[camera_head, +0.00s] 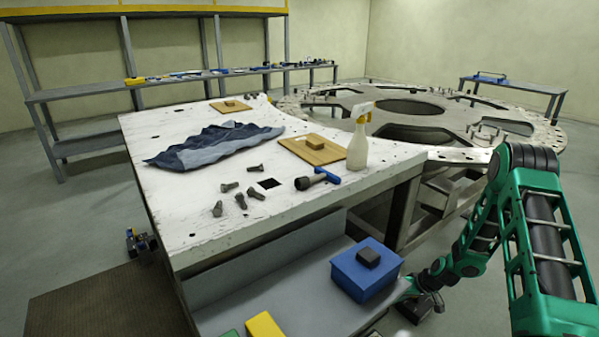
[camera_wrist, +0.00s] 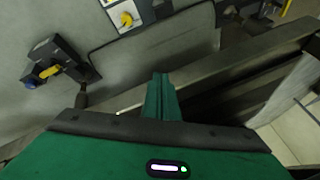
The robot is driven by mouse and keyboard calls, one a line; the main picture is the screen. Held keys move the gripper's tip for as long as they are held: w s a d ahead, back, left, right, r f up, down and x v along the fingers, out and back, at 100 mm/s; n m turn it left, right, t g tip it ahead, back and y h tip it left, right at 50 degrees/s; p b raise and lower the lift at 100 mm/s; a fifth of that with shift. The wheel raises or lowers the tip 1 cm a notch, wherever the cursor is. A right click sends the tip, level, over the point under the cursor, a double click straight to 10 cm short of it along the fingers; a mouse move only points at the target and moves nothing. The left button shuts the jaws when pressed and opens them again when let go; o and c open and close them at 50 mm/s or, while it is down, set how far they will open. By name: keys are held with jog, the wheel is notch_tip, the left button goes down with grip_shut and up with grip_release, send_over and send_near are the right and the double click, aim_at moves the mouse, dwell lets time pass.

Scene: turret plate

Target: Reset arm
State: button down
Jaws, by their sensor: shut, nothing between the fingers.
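My green arm reaches in from the right in the camera_head view, bent at the elbow. Its wrist end is low, beside the right end of the grey lower shelf (camera_head: 290,300) and the blue box (camera_head: 366,270). The fingertips are too small and dark to make out there. In the camera_wrist view my gripper (camera_wrist: 161,80) is shut and empty, with its green fingers together. A blurred grey surface lies beyond them. I cannot tell whether the arm touches the shelf.
The white table (camera_head: 290,215) holds a blue cloth (camera_head: 212,142), a spray bottle (camera_head: 359,140), several bolts (camera_head: 229,187) and a blue-handled tool (camera_head: 318,179). A yellow block (camera_head: 264,327) is on the lower shelf. The large turret plate (camera_head: 470,155) stands behind. Left floor is mostly open.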

jog(key=s+d+r+m+g+h, duration=0.1)
jog(key=s+d+r, duration=0.25)
jog(key=r, duration=0.65)
jog(key=s+d+r+g+h, duration=0.1)
jog(key=s+d+r+h, duration=0.1)
jog(key=s+r, duration=0.5)
jog(key=s+d+r+m+h, duration=0.1)
jog(key=s+d+r, duration=0.2)
jog(key=r, duration=0.9)
jog(key=s+r+m, duration=0.2)
jog(key=s+r, duration=0.2)
jog(key=s, duration=0.5)
jog(key=s+a+r+m+g, duration=0.1)
jog(key=s+r+m, duration=0.1)
jog(key=s+r, duration=0.3)
jog(key=s+r+m, duration=0.1)
jog(key=s+r, duration=0.4)
jog(key=s, duration=0.9)
jog(key=shift+a+r+m+g, duration=0.2)
jog(key=shift+a+m+g, duration=0.15)
jog(key=shift+m+g, duration=0.05)
jog(key=shift+w+f, duration=0.25)
jog(key=shift+w, duration=0.4)
